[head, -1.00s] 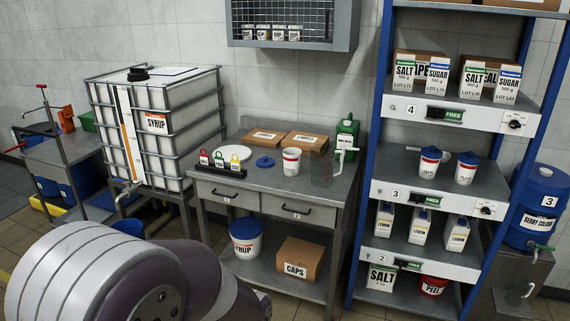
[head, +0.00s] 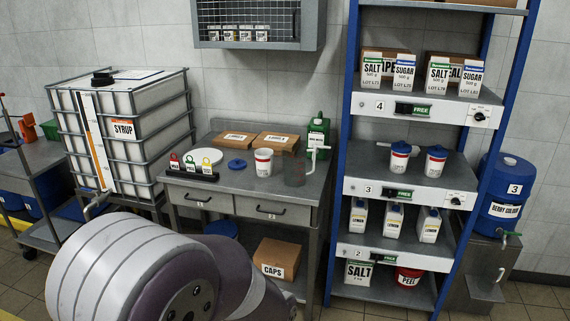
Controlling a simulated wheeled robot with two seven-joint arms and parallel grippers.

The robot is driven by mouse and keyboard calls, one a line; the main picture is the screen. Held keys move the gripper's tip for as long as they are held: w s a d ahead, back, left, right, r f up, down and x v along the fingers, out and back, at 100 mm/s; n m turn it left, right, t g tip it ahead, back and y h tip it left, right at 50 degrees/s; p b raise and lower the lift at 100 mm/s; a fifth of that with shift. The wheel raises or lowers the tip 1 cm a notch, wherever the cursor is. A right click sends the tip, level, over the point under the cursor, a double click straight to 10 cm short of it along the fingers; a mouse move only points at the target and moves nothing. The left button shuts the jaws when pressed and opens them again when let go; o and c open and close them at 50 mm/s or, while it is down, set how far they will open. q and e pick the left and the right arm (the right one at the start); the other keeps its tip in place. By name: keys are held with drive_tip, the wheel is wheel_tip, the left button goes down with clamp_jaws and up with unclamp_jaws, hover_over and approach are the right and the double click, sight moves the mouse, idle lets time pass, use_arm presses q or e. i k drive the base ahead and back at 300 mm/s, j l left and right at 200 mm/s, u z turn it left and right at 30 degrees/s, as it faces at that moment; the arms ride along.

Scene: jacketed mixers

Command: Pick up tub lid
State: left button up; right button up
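A small round blue lid (head: 237,164) lies flat on the metal table, beside an open white tub (head: 263,162) with a red band. Two more white tubs with blue lids on them (head: 400,156) stand on the shelf marked 3. A large arm link of mine fills the lower left of the head view. Neither of my grippers shows, so I cannot see their state.
The metal table (head: 190,190) also holds a clear jug (head: 295,168), a green canister (head: 318,138), cardboard boxes (head: 273,140), and a rack of coloured tags (head: 190,172). A blue-framed shelf (head: 336,150) stands to the right, a caged syrup tank (head: 150,122) to the left.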

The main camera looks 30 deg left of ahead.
sight(237, 164)
drive_tip(key=z, duration=0.45)
drive_tip(key=j+z, duration=0.1)
drive_tip(key=z, duration=0.85)
drive_tip(key=j+z, duration=0.1)
drive_tip(key=z, duration=0.8)
drive_tip(key=j+z, duration=0.1)
drive_tip(key=z, duration=1.3)
drive_tip(key=k+j+z, duration=0.1)
drive_tip(key=k+j, duration=0.15)
drive_tip(key=k, duration=0.75)
drive_tip(key=k+j+z, duration=0.1)
drive_tip(key=k, duration=0.85)
drive_tip(key=k+j+z, duration=0.15)
drive_tip(key=k, duration=0.85)
drive_tip(key=k+u, duration=0.1)
drive_tip(key=u, duration=0.35)
drive_tip(key=k+j+u, duration=0.1)
drive_tip(key=u, duration=0.35)
drive_tip(key=j+u, duration=0.1)
drive_tip(key=u, duration=0.4)
drive_tip(key=k+j+u, duration=0.1)
drive_tip(key=u, duration=0.35)
drive_tip(key=j+u, duration=0.15)
drive_tip(key=u, duration=0.3)
drive_tip(key=j+u, duration=0.2)
drive_tip(key=u, duration=0.25)
